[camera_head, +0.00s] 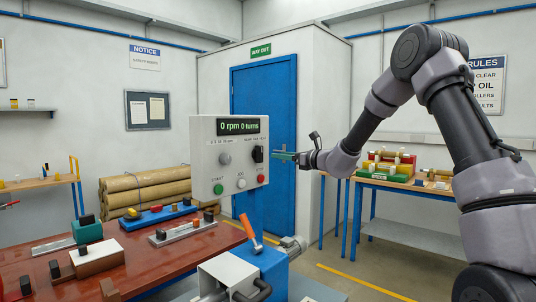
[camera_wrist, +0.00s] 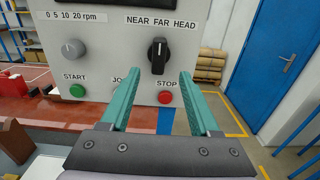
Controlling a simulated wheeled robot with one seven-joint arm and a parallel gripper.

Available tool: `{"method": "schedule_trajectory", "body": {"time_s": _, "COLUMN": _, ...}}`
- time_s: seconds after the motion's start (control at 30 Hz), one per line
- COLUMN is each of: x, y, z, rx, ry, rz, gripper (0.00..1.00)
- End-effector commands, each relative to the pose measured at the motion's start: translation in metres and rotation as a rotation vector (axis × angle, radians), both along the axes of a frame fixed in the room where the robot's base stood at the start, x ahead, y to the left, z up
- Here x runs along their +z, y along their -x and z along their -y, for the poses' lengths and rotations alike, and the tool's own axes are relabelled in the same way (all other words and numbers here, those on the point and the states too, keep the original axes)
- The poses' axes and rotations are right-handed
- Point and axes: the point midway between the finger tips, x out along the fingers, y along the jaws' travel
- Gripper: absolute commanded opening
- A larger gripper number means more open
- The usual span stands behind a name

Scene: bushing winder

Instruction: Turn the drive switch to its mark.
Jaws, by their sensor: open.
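The drive switch (camera_wrist: 158,55) is a black rotary knob on the grey control panel (camera_wrist: 110,50), under the label NEAR FAR HEAD. Its white pointer line stands about upright, near FAR. In the head view the switch (camera_head: 258,155) is at the panel's right side. My gripper (camera_wrist: 155,82) is open and empty, its two green fingers pointing at the panel on either side below the switch. I cannot tell whether the fingertips reach the knob. In the head view my gripper (camera_head: 282,155) comes in from the right.
A grey speed knob (camera_wrist: 73,49), a green START button (camera_wrist: 77,91) and a red STOP button (camera_wrist: 166,97) share the panel. The display (camera_head: 239,126) reads 0 rpm 0 turns. An orange-handled lever (camera_head: 248,230) stands below. A red bench (camera_head: 150,262) with tooling lies left.

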Motion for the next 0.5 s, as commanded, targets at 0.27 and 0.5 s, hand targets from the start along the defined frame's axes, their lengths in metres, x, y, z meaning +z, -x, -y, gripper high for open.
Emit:
{"method": "schedule_trajectory", "body": {"time_s": 0.27, "x": -0.001, "y": -0.032, "z": -0.043, "rx": 0.004, "ry": 0.002, "rz": 0.001, "gripper": 0.62}}
{"method": "schedule_trajectory", "body": {"time_s": 0.5, "x": 0.000, "y": -0.052, "z": -0.068, "rx": 0.003, "ry": 0.003, "rz": 0.002, "gripper": 0.62}}
